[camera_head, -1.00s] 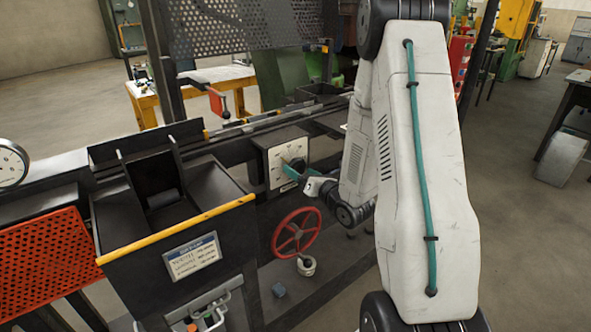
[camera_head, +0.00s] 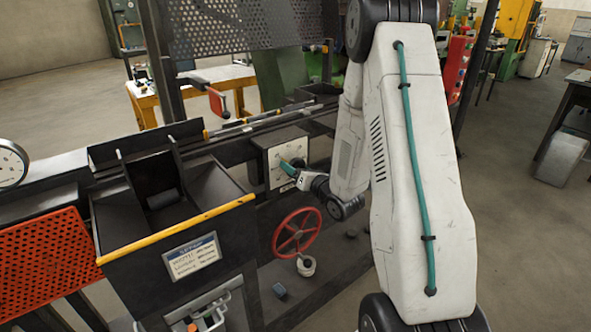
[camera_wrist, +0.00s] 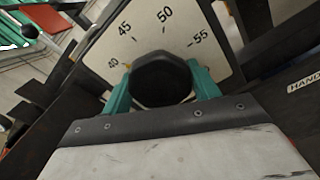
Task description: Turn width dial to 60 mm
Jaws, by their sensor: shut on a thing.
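The width dial's white face (camera_head: 274,155) is on the front of the dark machine in the head view. In the wrist view the dial plate (camera_wrist: 148,27) shows the marks 40, 45, 50 and 55, and appears tilted. A black knob (camera_wrist: 161,77) sits at its middle. My gripper (camera_wrist: 164,85) has teal fingers on both sides of the knob and is shut on it. My gripper (camera_head: 291,166) also shows at the dial in the head view. The knob's pointer and any 60 mark are not visible to me.
A red handwheel (camera_head: 297,232) is just below the dial. A dark bin with a yellow front edge (camera_head: 178,229) stands left of it, with a label plate (camera_head: 193,256). A dark bar and a "HAND" label (camera_wrist: 304,83) lie right of the plate in the wrist view.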

